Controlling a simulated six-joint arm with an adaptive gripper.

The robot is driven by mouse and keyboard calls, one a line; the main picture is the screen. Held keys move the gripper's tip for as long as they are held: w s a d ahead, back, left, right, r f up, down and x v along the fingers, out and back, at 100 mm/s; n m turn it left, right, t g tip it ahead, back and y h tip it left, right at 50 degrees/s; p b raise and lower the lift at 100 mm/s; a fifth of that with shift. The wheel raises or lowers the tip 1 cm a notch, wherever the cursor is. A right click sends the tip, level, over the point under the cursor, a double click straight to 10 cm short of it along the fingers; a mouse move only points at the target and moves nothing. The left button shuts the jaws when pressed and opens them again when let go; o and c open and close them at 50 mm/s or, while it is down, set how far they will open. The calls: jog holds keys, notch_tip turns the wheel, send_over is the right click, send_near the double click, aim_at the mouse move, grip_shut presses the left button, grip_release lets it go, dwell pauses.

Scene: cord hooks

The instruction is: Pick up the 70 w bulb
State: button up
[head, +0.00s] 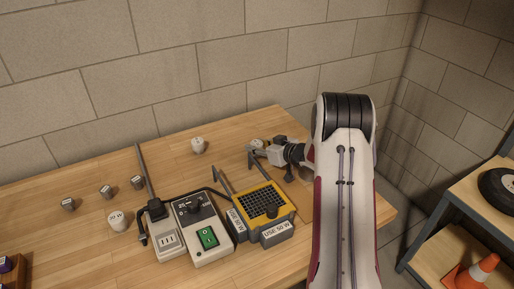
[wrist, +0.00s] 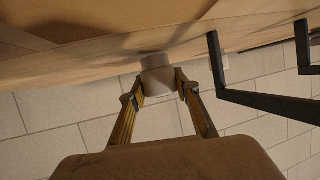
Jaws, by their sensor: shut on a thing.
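My gripper (head: 262,151) is at the back right of the wooden table, shut on a pale bulb (head: 257,144), partly hidden by the fingers. In the wrist view, the bulb (wrist: 157,78) shows as a pale rounded cylinder between the two fingertips (wrist: 160,88). The mark on the held bulb cannot be read. A second white bulb (head: 197,146) stands apart to the left, near the back. A third white bulb (head: 118,221) stands at the front left, beside the grey device. Their marks are too small to read surely.
A yellow grid-topped unit (head: 281,207) with upright hooks and "USE 50 W" labels stands just in front of my gripper. Left of it are a grey box with a green switch (head: 208,238) and a socket block (head: 166,243). Small cubes (head: 106,192) lie further left. Dark hooks (wrist: 262,101) rise close to the right finger.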

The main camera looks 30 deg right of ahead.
aim_at(257, 143)
jog(key=shift+r, duration=4.75)
